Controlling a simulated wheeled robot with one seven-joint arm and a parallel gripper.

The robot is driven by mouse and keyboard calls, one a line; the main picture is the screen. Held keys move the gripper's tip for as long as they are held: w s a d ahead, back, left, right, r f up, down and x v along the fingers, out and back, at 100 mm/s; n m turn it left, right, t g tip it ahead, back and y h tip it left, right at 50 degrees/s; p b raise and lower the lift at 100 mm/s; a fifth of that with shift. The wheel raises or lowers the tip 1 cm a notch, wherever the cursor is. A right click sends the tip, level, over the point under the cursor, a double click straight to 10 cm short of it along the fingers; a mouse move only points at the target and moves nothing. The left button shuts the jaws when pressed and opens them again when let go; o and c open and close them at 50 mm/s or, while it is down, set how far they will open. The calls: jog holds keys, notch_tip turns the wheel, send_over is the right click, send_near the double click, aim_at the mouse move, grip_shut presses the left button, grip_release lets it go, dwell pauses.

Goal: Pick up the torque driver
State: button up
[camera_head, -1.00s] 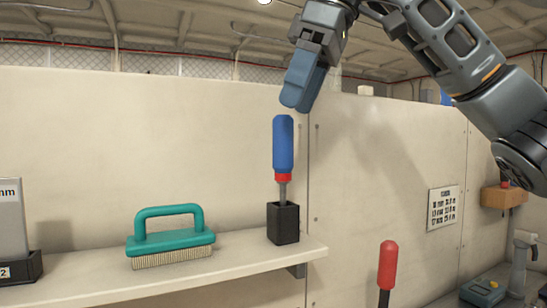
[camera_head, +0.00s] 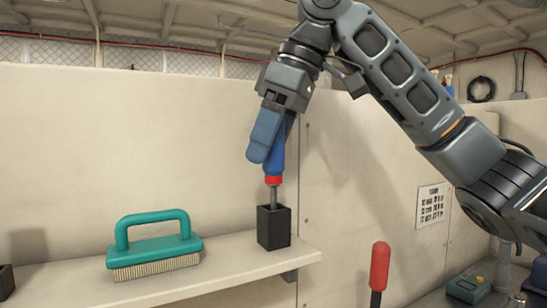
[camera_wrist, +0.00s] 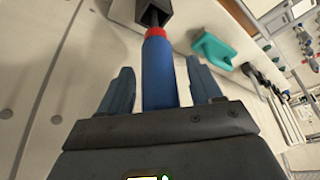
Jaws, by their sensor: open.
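The torque driver (camera_head: 276,165) has a blue handle, a red collar and a grey shaft. It stands upright with its shaft in a black square holder (camera_head: 273,228) on the shelf. My gripper (camera_head: 264,157) points down over the handle, and its blue fingers hide part of it in the head view. In the wrist view the blue handle (camera_wrist: 159,75) lies between the two open fingers (camera_wrist: 161,90), with a visible gap on each side. The red collar and the black holder (camera_wrist: 152,12) show beyond the fingertips.
A teal brush (camera_head: 153,245) lies on the shelf (camera_head: 215,268) left of the holder. A red-handled tool (camera_head: 379,268) stands lower right. A pale wall panel rises behind the shelf. A printed label (camera_head: 430,205) is on the right wall.

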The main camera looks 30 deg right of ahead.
jog(key=shift+c, duration=0.2)
jog(key=c, duration=1.1)
